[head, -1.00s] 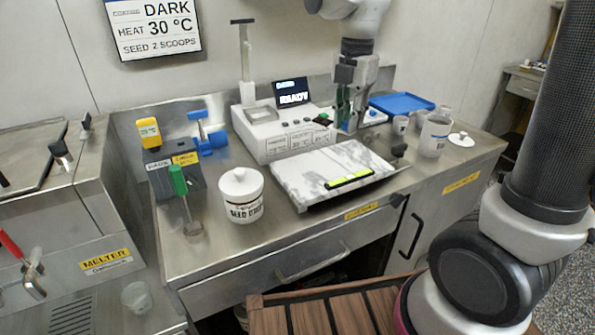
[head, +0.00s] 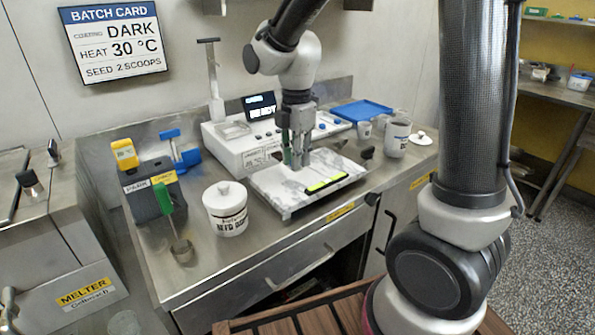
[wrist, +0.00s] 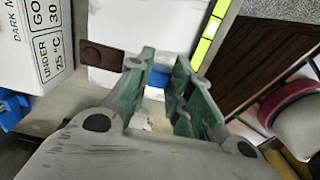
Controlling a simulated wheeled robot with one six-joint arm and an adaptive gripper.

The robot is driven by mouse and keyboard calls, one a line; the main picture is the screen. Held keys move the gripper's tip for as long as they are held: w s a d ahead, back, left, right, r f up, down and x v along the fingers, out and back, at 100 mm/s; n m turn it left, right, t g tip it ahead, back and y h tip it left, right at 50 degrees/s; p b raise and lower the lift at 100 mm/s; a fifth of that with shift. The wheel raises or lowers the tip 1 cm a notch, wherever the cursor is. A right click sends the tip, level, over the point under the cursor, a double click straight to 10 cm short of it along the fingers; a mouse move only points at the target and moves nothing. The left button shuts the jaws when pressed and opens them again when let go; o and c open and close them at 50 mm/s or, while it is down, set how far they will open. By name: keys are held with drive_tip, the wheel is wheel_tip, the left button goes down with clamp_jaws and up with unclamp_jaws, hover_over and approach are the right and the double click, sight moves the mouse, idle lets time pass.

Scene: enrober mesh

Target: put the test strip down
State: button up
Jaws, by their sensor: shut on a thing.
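My gripper (head: 297,162) is over the back part of the white marble slab (head: 268,187), pointing down. In the wrist view, its green fingers (wrist: 165,62) are closed around a slim piece, which I take to be the test strip. Its brown end (wrist: 103,57) sticks out to the left, and a blue part shows between the fingers. The strip's middle is hidden by a finger. The slab lies beneath it; I cannot tell whether the strip touches it. The strip is not clear in the head view.
A white instrument (head: 240,146) with a lit display stands behind the slab. A lidded white jar (head: 225,212) stands to the left. A yellow-green bar (head: 325,183) lies along the slab's front.

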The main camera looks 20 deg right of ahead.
sight(296, 183)
drive_tip(key=shift+f, duration=2.25)
drive_tip(key=o, duration=0.9)
drive_tip(key=shift+f, duration=0.15)
